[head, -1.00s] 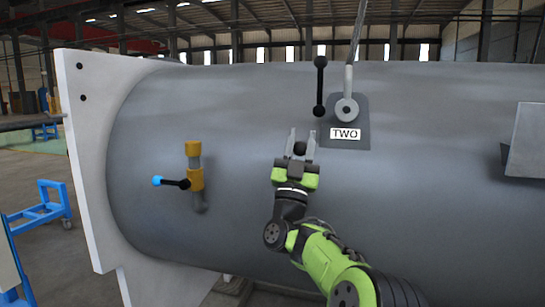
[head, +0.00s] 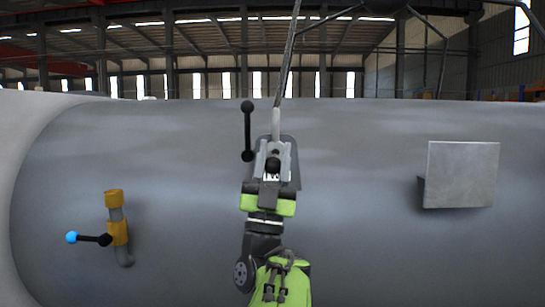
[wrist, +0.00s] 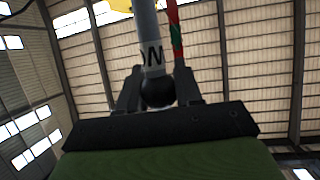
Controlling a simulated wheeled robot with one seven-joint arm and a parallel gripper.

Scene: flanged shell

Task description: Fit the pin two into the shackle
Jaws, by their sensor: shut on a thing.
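The grey shackle (head: 276,125) stands at the lug plate (head: 291,181) on the big grey shell, at the foot of a slanting sling leg. My gripper (head: 272,150) is directly in front of it and covers most of the lug and its label. My gripper is shut on a pin whose black ball end (head: 272,165) shows between the fingers. The ball (wrist: 158,92) also shows between the fingers in the wrist view, below a grey shaft with partly visible lettering. The pin's far end is hidden, so I cannot tell whether it is in the shackle.
A black bar with a ball at each end (head: 248,131) stands just left of the shackle. A yellow-and-grey fitting (head: 117,230) with a blue-tipped handle is at left. A grey bracket (head: 462,175) juts out at right.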

